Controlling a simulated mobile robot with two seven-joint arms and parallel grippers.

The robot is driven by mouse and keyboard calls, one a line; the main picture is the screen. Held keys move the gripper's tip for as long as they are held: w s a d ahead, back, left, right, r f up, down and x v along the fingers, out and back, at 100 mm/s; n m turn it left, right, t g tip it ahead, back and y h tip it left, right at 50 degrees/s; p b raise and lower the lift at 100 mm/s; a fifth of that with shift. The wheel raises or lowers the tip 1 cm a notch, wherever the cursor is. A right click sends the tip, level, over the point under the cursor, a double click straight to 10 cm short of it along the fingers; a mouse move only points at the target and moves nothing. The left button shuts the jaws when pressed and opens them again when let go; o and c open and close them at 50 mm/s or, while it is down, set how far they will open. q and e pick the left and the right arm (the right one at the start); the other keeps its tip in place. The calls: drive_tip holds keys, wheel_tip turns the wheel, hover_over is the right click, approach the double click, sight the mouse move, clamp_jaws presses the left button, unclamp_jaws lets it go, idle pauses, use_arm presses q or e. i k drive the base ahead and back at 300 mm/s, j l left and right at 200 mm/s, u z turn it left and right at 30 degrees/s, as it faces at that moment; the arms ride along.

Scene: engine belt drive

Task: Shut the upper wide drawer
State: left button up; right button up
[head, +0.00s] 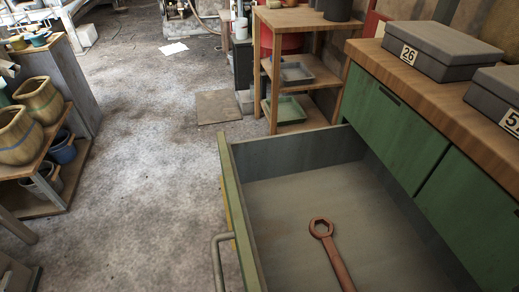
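A wide drawer (290,205) with a green front and grey inside is pulled far out of the cabinet at the right. Its front panel (234,210) faces left and carries a pale bar handle (217,262) near the bottom of the view. A reddish-brown wrench (330,250) with a ring head lies on the drawer floor. The near end of the drawer is cut off by the picture edge. Neither of my grippers shows in the head view.
Above the drawer, green cabinet fronts (395,125) sit under a wooden top (440,98) with two grey boxes, one marked 26 (430,50). A wooden shelf (300,75) stands behind. Shelves with pots (40,105) stand left. The concrete floor (150,180) left of the drawer is clear.

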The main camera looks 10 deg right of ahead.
sight(275, 186)
drive_tip(key=k+j+z, duration=0.3)
drive_tip(key=k, duration=0.2)
drive_tip(key=i+j+z, duration=0.3)
drive_tip(key=j+z, duration=0.15)
drive_tip(key=k+l+z, duration=0.1)
